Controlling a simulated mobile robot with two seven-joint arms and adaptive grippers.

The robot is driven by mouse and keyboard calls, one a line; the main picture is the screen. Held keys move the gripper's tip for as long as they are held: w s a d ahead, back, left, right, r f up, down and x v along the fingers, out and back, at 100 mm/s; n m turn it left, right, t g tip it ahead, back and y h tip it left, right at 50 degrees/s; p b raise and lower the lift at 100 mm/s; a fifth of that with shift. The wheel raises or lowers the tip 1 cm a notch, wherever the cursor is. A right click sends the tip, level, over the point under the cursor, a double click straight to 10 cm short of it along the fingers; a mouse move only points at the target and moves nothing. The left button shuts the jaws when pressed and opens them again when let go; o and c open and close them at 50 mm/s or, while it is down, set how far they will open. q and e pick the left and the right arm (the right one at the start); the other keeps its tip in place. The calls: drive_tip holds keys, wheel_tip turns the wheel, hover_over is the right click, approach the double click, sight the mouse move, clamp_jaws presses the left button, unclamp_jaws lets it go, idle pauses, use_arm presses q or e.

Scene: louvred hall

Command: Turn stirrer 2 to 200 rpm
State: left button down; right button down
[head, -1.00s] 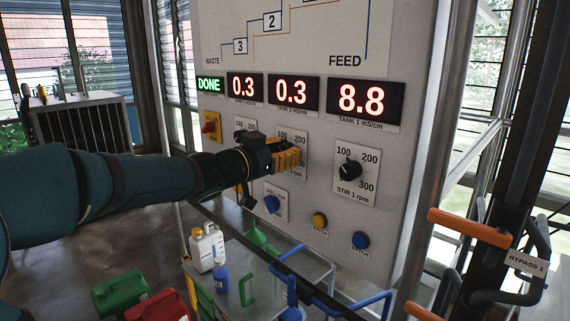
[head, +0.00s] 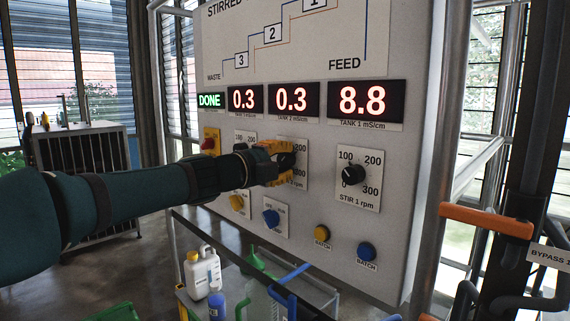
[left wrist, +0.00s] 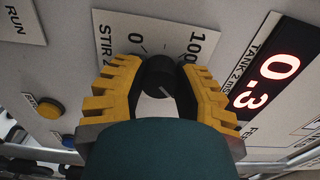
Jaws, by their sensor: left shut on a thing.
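The stirrer 2 knob (left wrist: 158,76) is a round black knob on a white dial plate (left wrist: 170,34) marked STIR 2. My left gripper (left wrist: 158,88) has its yellow fingers on either side of the knob and is shut on it. A pale mark on the knob points toward the lower right in the left wrist view. The 0 and 100 marks show there; the gripper hides the rest of the dial. In the head view the left gripper (head: 279,163) covers much of the same dial plate (head: 300,152). My right gripper is not in view.
The STIR 1 dial (head: 353,174) is to the right. Red readouts (head: 291,100) sit above. A white jug (head: 203,275) stands on the low shelf. An orange-handled pipe (head: 486,220) stands at the right.

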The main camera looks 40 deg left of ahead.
use_arm(q)
drive_tip(key=c, duration=0.7)
unclamp_jaws()
drive_tip(key=shift+o, duration=0.2)
drive_tip(key=s+p, duration=0.2)
drive_tip(key=s, duration=0.5)
drive_tip(key=shift+a, duration=0.3)
drive_tip(key=s+a, duration=0.1)
drive_tip(key=s, duration=1.1)
